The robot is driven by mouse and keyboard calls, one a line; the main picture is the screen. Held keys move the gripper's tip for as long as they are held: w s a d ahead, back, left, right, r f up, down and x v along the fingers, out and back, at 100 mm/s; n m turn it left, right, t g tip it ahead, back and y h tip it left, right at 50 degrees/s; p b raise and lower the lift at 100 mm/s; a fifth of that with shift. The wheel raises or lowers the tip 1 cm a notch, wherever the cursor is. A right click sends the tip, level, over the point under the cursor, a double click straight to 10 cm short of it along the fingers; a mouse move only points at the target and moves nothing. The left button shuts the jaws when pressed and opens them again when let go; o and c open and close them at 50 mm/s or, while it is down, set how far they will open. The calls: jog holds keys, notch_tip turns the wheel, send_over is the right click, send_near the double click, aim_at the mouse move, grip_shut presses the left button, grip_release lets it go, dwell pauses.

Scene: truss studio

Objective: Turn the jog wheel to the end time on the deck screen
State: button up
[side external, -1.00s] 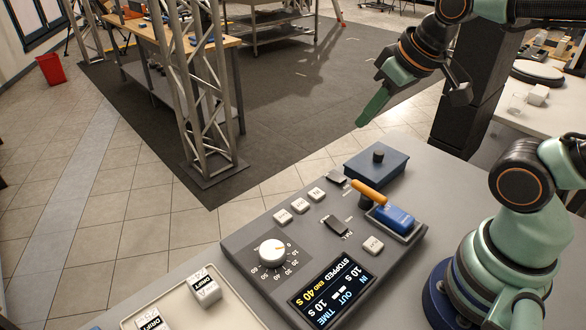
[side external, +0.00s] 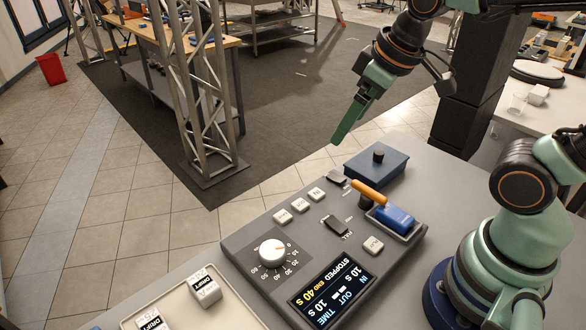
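The jog wheel is a white round knob (side external: 271,253) on the grey deck (side external: 246,242), with a dial marked 0 to 60 around it. A small mark on the knob points toward the 0 side. The deck screen (side external: 332,291) reads STOPPED, END 40 s, with IN 10 s, OUT 10 s and TIME, upside down in this view. My gripper (side external: 346,128) hangs in the air above and behind the deck, well apart from the knob. Its green finger points down and left; the finger gap is not clear.
On the deck are several white buttons (side external: 299,205), a black switch (side external: 335,225), an orange-handled lever (side external: 369,192) and a blue block (side external: 396,218). A blue box with a black knob (side external: 376,165) stands behind. A tray with white DRIFT-labelled blocks (side external: 204,287) lies at the front left.

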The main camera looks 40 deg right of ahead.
jog(key=w+a+f+n+g, duration=0.3)
jog(key=a+f+n, duration=0.1)
jog(key=a+n, duration=0.55)
jog(key=n+g, duration=0.2)
jog(key=n, duration=0.4)
send_near(272, 249)
notch_tip(272, 249, down, 9)
jog(key=shift+s+a+r, duration=0.1)
jog(key=shift+a, duration=0.05)
jog(key=c, duration=1.4)
